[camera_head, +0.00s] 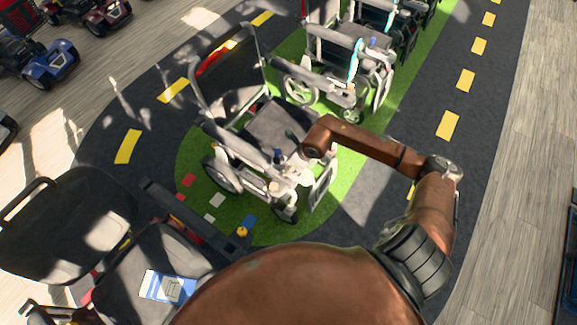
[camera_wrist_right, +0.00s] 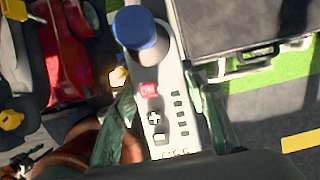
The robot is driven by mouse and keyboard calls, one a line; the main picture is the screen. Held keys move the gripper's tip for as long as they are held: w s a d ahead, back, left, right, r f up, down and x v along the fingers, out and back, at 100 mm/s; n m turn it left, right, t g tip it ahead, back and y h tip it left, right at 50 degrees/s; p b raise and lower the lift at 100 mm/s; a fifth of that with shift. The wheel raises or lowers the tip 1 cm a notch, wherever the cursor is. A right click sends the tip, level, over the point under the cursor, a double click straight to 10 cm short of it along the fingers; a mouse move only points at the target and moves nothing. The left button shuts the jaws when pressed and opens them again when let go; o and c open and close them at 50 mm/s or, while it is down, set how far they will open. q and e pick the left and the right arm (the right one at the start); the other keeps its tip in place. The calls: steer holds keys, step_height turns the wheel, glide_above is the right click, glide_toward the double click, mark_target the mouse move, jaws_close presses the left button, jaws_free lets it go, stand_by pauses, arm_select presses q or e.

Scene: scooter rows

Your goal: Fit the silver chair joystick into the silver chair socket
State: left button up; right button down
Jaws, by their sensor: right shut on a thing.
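The silver chair (camera_head: 278,128) is a wheelchair with a dark seat and pale frame in the middle of the head view. My right gripper (camera_wrist_right: 165,120) is shut on the joystick (camera_wrist_right: 168,82), a grey control panel with a blue knob, a red button and several dark marks. Its green fingers lie on both sides of the panel in the right wrist view. I cannot make out the socket. My left gripper is not in view.
A dark scooter seat (camera_head: 160,255) with a blue-white card (camera_head: 168,287) stands at the lower left. More wheelchairs (camera_head: 365,60) stand behind on the green strip. Small coloured blocks (camera_head: 217,200) lie on the green floor. The dark lane (camera_head: 470,120) on the right is clear.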

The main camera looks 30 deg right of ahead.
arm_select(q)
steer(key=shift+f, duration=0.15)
arm_select(e)
steer(key=shift+f, duration=0.2)
arm_select(q)
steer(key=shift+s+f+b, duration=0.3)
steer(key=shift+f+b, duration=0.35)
steer(key=shift+b, duration=0.1)
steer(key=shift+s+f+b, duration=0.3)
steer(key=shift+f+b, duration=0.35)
steer(key=shift+b, duration=0.1)
arm_select(e)
steer(key=shift+f, duration=2.25)
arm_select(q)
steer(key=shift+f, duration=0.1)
arm_select(e)
steer(key=shift+w+f, duration=0.1)
steer(key=shift+f, duration=0.05)
steer(key=c, duration=1.1)
jaws_free()
